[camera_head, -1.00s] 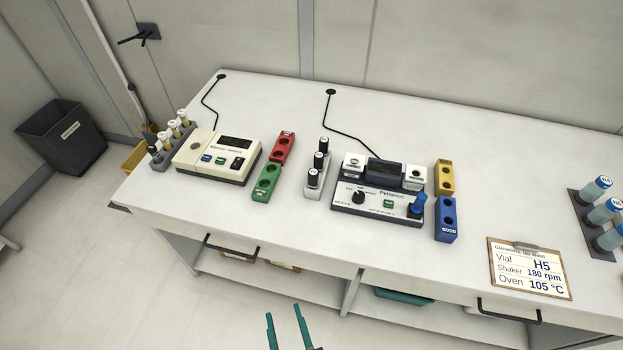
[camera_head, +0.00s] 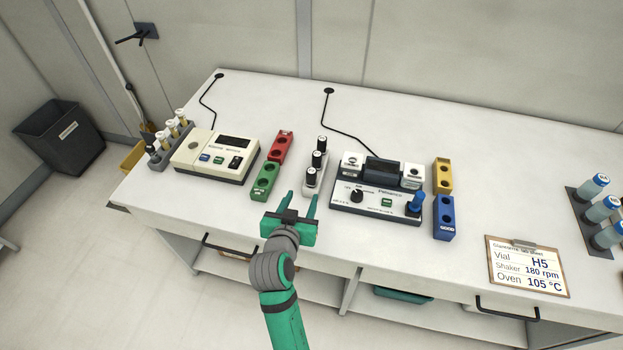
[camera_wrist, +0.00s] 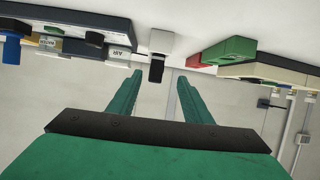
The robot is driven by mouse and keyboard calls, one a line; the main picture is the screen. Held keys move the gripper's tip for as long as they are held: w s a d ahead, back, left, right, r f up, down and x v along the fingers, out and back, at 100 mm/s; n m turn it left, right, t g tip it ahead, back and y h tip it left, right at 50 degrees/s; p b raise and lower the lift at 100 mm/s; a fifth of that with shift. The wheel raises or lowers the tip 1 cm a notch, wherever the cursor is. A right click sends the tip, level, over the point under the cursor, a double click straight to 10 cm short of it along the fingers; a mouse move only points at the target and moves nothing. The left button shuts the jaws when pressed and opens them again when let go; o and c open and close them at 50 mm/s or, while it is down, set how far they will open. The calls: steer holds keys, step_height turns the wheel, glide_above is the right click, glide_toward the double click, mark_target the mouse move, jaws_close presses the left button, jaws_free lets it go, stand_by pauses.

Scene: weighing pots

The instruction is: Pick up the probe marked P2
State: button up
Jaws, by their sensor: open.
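Three probes with black bodies and pale marked tops stand in a white rack (camera_head: 308,190) between the two instruments: a rear probe (camera_head: 322,143), a middle probe (camera_head: 317,159) and a front probe (camera_head: 311,176). Their marks are too small to read, so I cannot tell which is P2. My gripper (camera_head: 301,196) is open and empty at the bench's front side, just in front of the rack. In the wrist view, the open fingers (camera_wrist: 160,76) point toward the rack, and one black probe (camera_wrist: 156,70) shows between their tips; the others are hidden there.
A cream instrument (camera_head: 217,155) with red (camera_head: 281,147) and green (camera_head: 265,182) blocks is left of the rack. A dark-based instrument (camera_head: 378,198) is close on its right, then yellow (camera_head: 442,176) and blue (camera_head: 444,218) blocks. A clipboard (camera_head: 528,268) lies farther right.

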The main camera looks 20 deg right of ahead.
mark_target(311, 179)
steer(key=shift+m, duration=0.3)
steer(key=x, duration=0.3)
steer(key=r+x, duration=0.1)
steer(key=x, duration=0.7)
steer(key=shift+w+d+r, duration=0.15)
steer(key=shift+w+d, duration=0.05)
steer(key=shift+d, duration=0.3)
steer(key=shift+c, duration=0.6)
jaws_close()
